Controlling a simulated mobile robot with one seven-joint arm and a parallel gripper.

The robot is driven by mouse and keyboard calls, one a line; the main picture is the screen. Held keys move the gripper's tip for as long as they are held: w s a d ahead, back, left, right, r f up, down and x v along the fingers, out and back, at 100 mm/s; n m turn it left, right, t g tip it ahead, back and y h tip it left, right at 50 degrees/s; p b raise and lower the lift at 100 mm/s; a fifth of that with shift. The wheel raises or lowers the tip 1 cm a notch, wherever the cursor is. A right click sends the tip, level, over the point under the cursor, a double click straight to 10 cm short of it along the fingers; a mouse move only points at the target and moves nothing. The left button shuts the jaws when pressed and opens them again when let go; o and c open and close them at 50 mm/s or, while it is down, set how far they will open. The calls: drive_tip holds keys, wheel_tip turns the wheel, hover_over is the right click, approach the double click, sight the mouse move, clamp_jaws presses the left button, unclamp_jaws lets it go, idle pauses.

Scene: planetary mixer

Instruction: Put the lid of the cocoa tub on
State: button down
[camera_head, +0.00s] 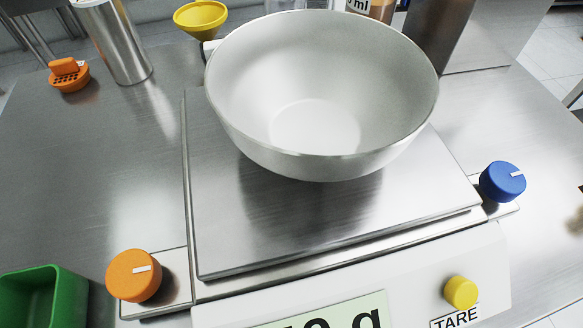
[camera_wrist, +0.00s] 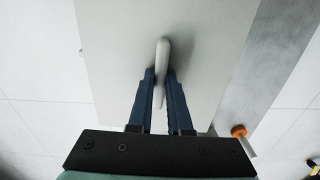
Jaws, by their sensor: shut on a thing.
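In the wrist view, my gripper (camera_wrist: 160,78) is shut with its two dark blue fingers on either side of a thin pale upright grip (camera_wrist: 162,52). Behind the grip is a broad, flat pale panel (camera_wrist: 115,40) with finger shadows on it. The grip seems to stand out from this panel, which may be the lid; I cannot tell for sure. My gripper is not in the head view. I cannot make out the cocoa tub in either view.
In the head view, a pale bowl (camera_head: 320,125) stands on a scale (camera_head: 215,225) with orange (camera_head: 134,276) and blue (camera_head: 502,181) knobs. A green bin (camera_head: 58,295), steel cylinder (camera_head: 115,40), yellow funnel (camera_head: 201,15) and orange piece (camera_head: 69,75) stand around it. The left worktop is mostly clear.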

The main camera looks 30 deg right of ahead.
drive_tip(key=shift+f+b, duration=0.85)
drive_tip(key=shift+f, duration=0.2)
drive_tip(key=shift+r+p, duration=0.1)
drive_tip(key=shift+p, duration=0.3)
idle(1.3)
idle(0.6)
drive_tip(key=c, duration=0.8)
unclamp_jaws()
drive_tip(key=shift+o, duration=0.2)
wheel_tip(320, 180, up, 13)
drive_tip(key=p, duration=0.5)
drive_tip(key=shift+p, duration=0.4)
